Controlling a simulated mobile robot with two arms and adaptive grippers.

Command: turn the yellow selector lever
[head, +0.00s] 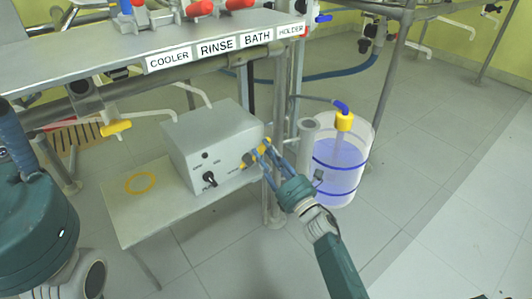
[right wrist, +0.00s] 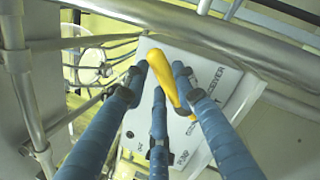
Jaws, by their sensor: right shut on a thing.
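The yellow selector lever (head: 252,158) is on the front of a grey box, and the fingers partly cover it in the head view. In the right wrist view the lever (right wrist: 162,72) runs slantwise across the white panel. My right gripper (head: 266,153) has its blue fingers around the lever and is shut on it. In the wrist view its fingers (right wrist: 158,85) lie on both sides of the lever. My left gripper (head: 30,165) is cut off at the left edge, and its fingertips are not clear.
The grey box (head: 205,138) has a black knob (head: 209,179) and stands on a low shelf (head: 180,212). A shelf labelled COOLER, RINSE, BATH and HOLDER (head: 222,45) lies above. A clear tank (head: 350,165) of bluish liquid stands right of the gripper. Floor at right is open.

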